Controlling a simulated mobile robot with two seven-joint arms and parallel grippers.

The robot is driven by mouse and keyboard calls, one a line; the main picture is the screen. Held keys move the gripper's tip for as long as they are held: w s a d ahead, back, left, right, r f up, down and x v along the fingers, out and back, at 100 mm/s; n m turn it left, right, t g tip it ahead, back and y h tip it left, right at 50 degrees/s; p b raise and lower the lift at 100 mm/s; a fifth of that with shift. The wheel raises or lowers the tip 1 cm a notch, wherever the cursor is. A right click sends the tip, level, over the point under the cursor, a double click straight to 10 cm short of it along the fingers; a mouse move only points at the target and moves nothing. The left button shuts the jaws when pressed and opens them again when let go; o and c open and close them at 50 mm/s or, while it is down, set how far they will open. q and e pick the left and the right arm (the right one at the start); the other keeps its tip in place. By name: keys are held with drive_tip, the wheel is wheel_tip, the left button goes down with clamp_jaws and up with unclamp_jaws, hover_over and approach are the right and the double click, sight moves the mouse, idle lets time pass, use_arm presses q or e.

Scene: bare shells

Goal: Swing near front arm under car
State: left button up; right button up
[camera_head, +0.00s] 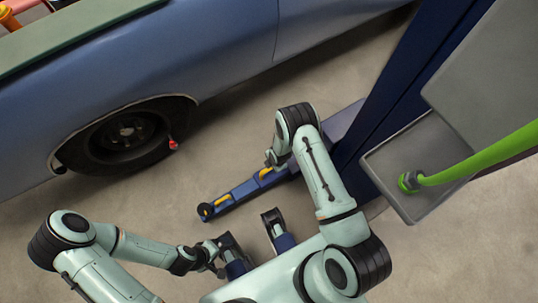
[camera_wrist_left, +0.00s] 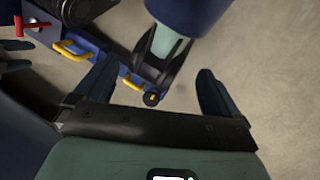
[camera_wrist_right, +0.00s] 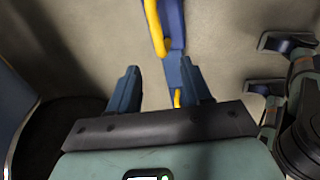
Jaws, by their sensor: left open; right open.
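The near front arm (camera_head: 235,198) is a blue beam with yellow handles (camera_head: 222,200) and a round dark pad (camera_head: 205,211) at its free end. It lies low over the floor, from the post toward the lower left, clear of the car (camera_head: 220,55). My right gripper (camera_wrist_right: 160,68) is open above the beam, which shows behind and between its fingers; contact cannot be told.
The dark blue lift post (camera_head: 385,110) stands at the right, with a grey box (camera_head: 410,170) and green hose (camera_head: 480,158). The car's wheel (camera_head: 125,135) has a small red item (camera_head: 173,145) beside it. Bare floor (camera_head: 225,140) lies between car and beam.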

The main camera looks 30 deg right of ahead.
drive_tip(key=b, duration=0.2)
hover_over(270, 169)
drive_tip(key=s, duration=0.1)
wheel_tip(270, 169, down, 6)
drive_tip(key=shift+n, duration=0.3)
drive_tip(key=f, duration=0.2)
drive_tip(key=f+b, duration=0.1)
drive_tip(key=f, duration=0.1)
drive_tip(key=w+f+b, duration=0.1)
drive_tip(key=f, duration=0.1)
drive_tip(key=shift+w+f, duration=0.1)
drive_tip(key=shift+f, duration=0.5)
use_arm(q)
drive_tip(key=w+a+f+t, duration=0.2)
drive_tip(key=w+f, duration=0.3)
drive_tip(key=shift+y, duration=0.3)
use_arm(e)
clamp_jaws()
